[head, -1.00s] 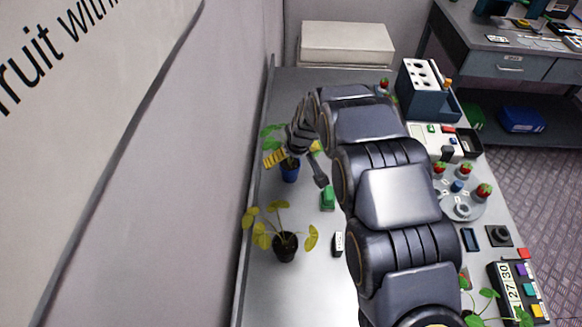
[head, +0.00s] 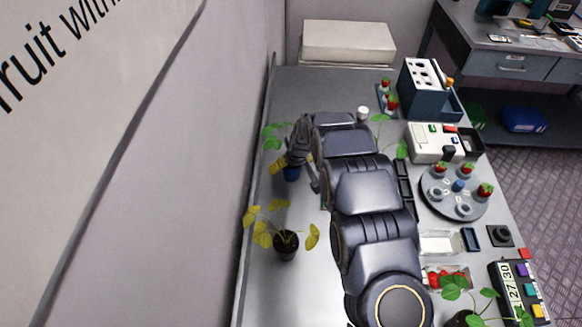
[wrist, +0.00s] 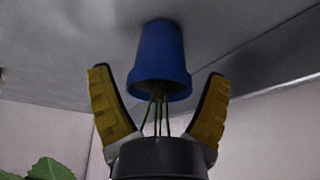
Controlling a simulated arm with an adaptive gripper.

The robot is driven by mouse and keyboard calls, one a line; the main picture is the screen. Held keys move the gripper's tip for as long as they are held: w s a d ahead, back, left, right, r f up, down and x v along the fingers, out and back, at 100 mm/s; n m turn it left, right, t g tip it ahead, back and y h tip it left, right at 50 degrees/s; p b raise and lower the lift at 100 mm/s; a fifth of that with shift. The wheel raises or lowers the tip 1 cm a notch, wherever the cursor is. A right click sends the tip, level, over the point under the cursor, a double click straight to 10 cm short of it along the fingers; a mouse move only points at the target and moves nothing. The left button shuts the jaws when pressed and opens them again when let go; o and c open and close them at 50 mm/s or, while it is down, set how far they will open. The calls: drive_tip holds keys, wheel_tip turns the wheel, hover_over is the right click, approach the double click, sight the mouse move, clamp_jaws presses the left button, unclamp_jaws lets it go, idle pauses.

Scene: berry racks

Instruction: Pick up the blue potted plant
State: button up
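My gripper (head: 292,165) is over the plant from above. In the wrist view, the blue pot (wrist: 160,62) appears upside down, its rim between the two yellow-padded fingertips of my gripper (wrist: 159,75). The fingers are open, with a gap on each side of the pot. The thin stems run between the fingers toward the palm, which hides the lower part.
A yellow-leaved plant in a black pot (head: 286,245) stands nearer on the table. The wall (head: 215,180) is close on the left. A round grey tray (head: 432,200) with strawberries and a blue rack (head: 420,88) stand to the right.

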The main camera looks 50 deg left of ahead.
drive_tip(key=c, duration=0.6)
drive_tip(key=shift+r, duration=0.1)
